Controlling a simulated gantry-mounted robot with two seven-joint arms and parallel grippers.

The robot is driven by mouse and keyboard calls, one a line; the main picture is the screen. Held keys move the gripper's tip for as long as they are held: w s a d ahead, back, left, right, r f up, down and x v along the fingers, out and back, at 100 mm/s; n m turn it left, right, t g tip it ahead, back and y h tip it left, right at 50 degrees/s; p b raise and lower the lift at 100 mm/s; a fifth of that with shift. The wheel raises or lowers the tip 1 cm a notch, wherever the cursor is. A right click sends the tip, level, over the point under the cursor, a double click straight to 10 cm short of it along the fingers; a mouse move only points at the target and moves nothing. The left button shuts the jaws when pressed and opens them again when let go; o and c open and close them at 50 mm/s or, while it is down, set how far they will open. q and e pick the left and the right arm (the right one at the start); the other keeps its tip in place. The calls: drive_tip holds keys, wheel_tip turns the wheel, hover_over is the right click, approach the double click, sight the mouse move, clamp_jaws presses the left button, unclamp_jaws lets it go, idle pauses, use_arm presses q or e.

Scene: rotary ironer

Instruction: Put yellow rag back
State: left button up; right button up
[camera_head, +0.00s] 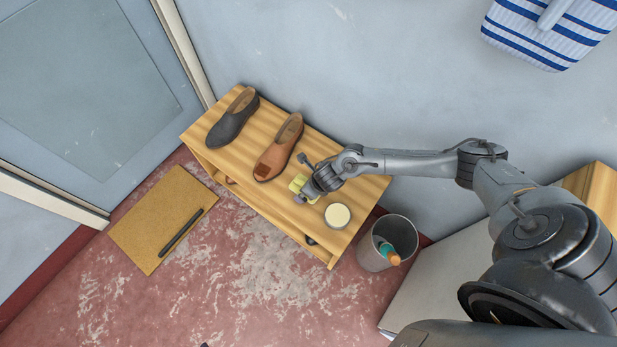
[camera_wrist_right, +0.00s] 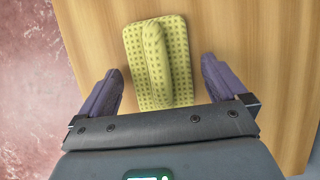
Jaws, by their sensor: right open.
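The yellow rag (camera_wrist_right: 177,70) lies on the wooden bench top, dotted with a raised fold along its middle. It also shows in the head view (camera_head: 297,184), partly hidden by my right gripper. My right gripper (camera_head: 308,192) is low over the bench, just at the rag. In the wrist view my right gripper (camera_wrist_right: 162,90) is open, with one finger on each side of the rag and gaps between the fingers and the cloth.
A dark shoe (camera_head: 233,118) and a brown shoe (camera_head: 279,147) stand on the bench (camera_head: 190,134) left of the rag. A round pale tin (camera_head: 337,216) is close on the right. A grey bin (camera_head: 371,257) holding a bottle (camera_head: 388,252) stands beside the bench. A doormat (camera_head: 150,222) lies on the floor.

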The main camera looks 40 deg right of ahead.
drive_tip(key=shift+r+p, duration=0.4)
drive_tip(key=shift+r, duration=0.05)
drive_tip(key=p+v, duration=0.9)
drive_tip(key=v, duration=0.2)
drive_tip(key=shift+s+r, duration=0.15)
drive_tip(key=shift+s, duration=0.05)
